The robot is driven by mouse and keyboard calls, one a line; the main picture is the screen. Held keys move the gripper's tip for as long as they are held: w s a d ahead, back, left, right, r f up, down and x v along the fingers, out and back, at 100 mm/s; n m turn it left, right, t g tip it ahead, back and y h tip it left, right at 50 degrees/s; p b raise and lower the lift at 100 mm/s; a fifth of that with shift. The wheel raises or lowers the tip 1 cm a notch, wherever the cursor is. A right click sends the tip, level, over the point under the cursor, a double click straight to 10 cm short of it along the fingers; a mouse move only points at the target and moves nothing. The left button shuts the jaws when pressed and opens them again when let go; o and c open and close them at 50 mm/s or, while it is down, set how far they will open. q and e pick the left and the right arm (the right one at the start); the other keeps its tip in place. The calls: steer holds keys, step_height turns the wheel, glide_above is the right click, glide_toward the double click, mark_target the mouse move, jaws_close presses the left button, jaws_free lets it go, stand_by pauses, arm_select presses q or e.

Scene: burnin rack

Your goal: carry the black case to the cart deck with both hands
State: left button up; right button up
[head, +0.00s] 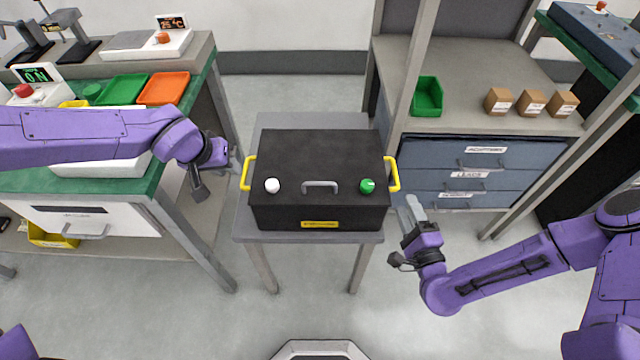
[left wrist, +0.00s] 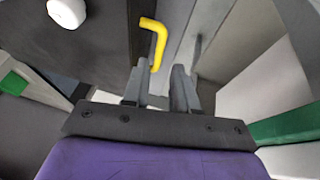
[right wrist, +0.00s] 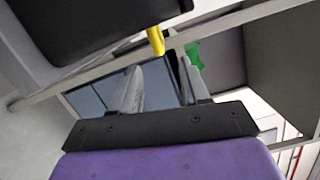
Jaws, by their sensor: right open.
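The black case (head: 318,160) sits on a small grey table (head: 262,122) in the middle of the head view. It has a yellow handle on its left side (head: 249,172) and another on its right side (head: 392,174). My left gripper (head: 232,168) is beside the left handle; in the left wrist view its fingers (left wrist: 161,88) are apart, with the yellow handle (left wrist: 155,40) just beyond them. My right gripper (head: 411,210) is open and empty, below and right of the right handle. In the right wrist view that handle (right wrist: 156,40) shows beyond the fingertips.
A green-topped bench (head: 180,120) with trays stands at left. At right is a shelf unit (head: 460,80) with a green bin (head: 427,97), small brown boxes (head: 531,103) and blue drawers (head: 470,160). Open floor (head: 330,305) lies in front of the small table.

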mark_target(243, 177)
arm_select(q)
steer(key=x, duration=1)
arm_select(e)
steer(key=w, duration=0.3)
steer(key=w+a, duration=0.1)
steer(key=w, duration=0.2)
steer(key=w+a, duration=0.1)
steer(key=w, duration=0.2)
steer(key=shift+w+r, duration=0.15)
steer(key=shift+w, duration=0.25)
arm_select(q)
steer(key=c, duration=0.3)
arm_select(e)
steer(key=c, duration=0.4)
arm_select(q)
jaws_close()
arm_select(e)
jaws_close()
arm_select(q)
steer(key=shift+a, duration=0.1)
arm_select(e)
steer(key=shift+r, duration=0.15)
